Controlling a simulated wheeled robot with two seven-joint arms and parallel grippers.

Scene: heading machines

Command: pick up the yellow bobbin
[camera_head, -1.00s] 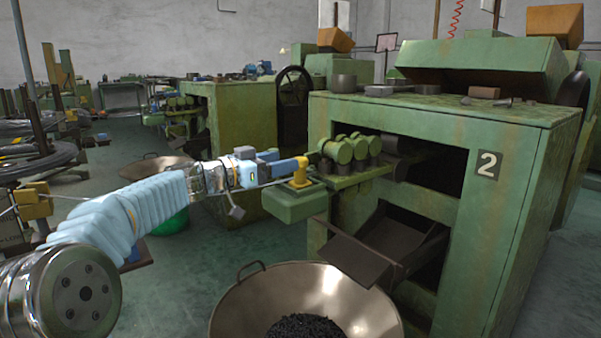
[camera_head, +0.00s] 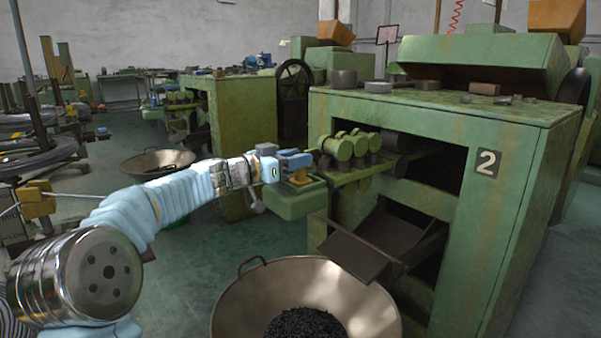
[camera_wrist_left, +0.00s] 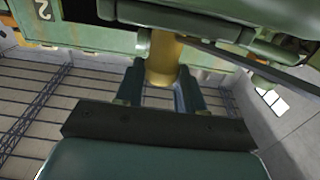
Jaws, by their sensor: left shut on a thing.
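The yellow bobbin (camera_head: 300,178) stands upright at the green bracket (camera_head: 293,202) that sticks out from the front of machine 2. My left gripper (camera_head: 296,162) reaches in from the left and is shut on the bobbin's upper part. In the left wrist view the bobbin (camera_wrist_left: 163,60) is between the two dark fingers of the gripper (camera_wrist_left: 162,82). The fingers hide part of the bobbin. I cannot tell whether its base touches the bracket. My right gripper is in neither view.
Machine 2 (camera_head: 400,115) is a large green block with rollers (camera_head: 343,147) just right of the bobbin. A dark chute (camera_head: 370,245) slopes out below. A metal bowl (camera_head: 240,300) with black pieces stands in front. Another bowl (camera_head: 155,165) lies behind my left arm.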

